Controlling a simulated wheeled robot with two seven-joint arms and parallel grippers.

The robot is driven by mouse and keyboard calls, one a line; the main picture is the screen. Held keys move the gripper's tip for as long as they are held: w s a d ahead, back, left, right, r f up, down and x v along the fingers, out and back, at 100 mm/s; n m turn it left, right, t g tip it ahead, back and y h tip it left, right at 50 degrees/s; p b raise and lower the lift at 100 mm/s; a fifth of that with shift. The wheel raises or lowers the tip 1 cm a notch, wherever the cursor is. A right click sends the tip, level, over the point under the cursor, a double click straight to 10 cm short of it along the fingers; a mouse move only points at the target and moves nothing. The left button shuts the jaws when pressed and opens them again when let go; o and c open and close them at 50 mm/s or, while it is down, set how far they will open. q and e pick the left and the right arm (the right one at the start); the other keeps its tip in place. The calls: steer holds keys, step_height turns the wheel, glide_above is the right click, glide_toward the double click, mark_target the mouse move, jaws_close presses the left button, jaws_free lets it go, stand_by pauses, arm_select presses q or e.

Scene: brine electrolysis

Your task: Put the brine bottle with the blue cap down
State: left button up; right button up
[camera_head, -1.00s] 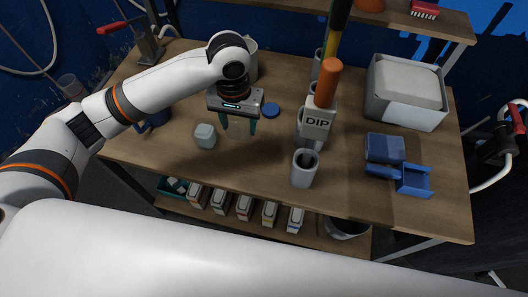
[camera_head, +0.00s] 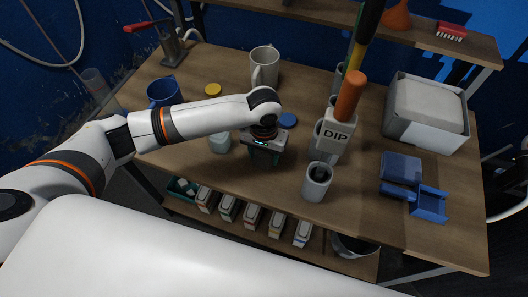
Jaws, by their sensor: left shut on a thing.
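My left gripper (camera_head: 264,157) points down over the wooden table (camera_head: 265,193), left of the grey holders. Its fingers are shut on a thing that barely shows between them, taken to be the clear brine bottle. I cannot tell whether its base touches the table. A flat blue disc (camera_head: 287,120), which looks like a cap, lies on the table just behind the gripper. No blue cap shows on the held thing; the gripper hides its top. My right gripper is not in view.
A pale small container (camera_head: 220,142) stands close left of the gripper. A grey cup (camera_head: 317,181) and the DIP holder (camera_head: 337,137) stand to the right. A white mug (camera_head: 264,67), blue mug (camera_head: 163,92) and yellow disc (camera_head: 213,90) are farther back. Table's front strip is clear.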

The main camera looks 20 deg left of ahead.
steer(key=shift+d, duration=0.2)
arm_select(q)
steer(key=o, duration=1.1)
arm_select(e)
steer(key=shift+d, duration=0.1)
arm_select(q)
step_height(320, 180, up, 12)
steer(key=shift+r, duration=0.1)
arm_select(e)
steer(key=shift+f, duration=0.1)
